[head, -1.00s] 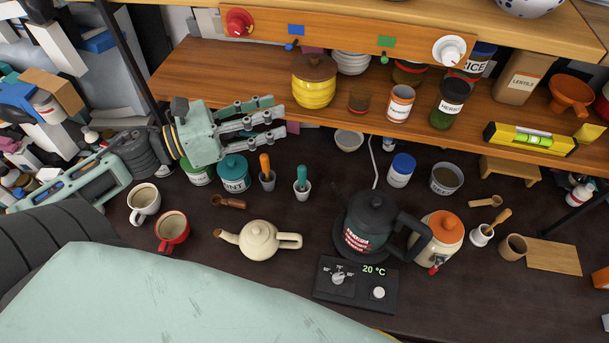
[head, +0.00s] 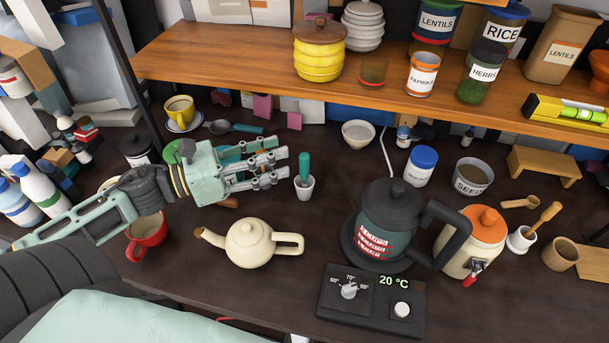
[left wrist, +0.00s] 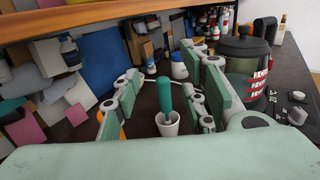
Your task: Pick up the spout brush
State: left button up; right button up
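A teal handle (head: 304,168) stands upright in a small white cup (head: 304,187) on the dark worktop. It also shows in the left wrist view (left wrist: 164,94), between my fingers in the picture and beyond them. A bit of orange (left wrist: 122,131) shows behind the left finger there; the orange handle's cup is hidden in the head view by my gripper. I cannot tell which handle is the spout brush. My left gripper (head: 277,165) is open and empty, its fingers pointing right, just left of the teal handle. My right gripper is in neither view.
A cream teapot (head: 249,244) stands in front, a red mug (head: 148,238) to the left. A black kettle (head: 385,222) is at right, behind a control panel (head: 370,303). A wooden shelf (head: 220,62) with jars overhangs the back.

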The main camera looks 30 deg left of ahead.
aim_at(305, 166)
pick_arm(q)
notch_tip(305, 166, down, 6)
jog(key=x, duration=0.3)
jog(key=p+x, duration=0.1)
jog(key=x, duration=0.2)
jog(key=shift+w+d+f, duration=0.2)
jog(key=shift+w, duration=0.15)
jog(key=shift+w+d+f, duration=0.1)
jog(key=shift+w+d, duration=0.15)
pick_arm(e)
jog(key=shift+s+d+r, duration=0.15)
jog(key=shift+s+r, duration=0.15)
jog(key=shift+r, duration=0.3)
pick_arm(q)
jog(key=shift+c, duration=0.5)
jog(key=c, duration=0.9)
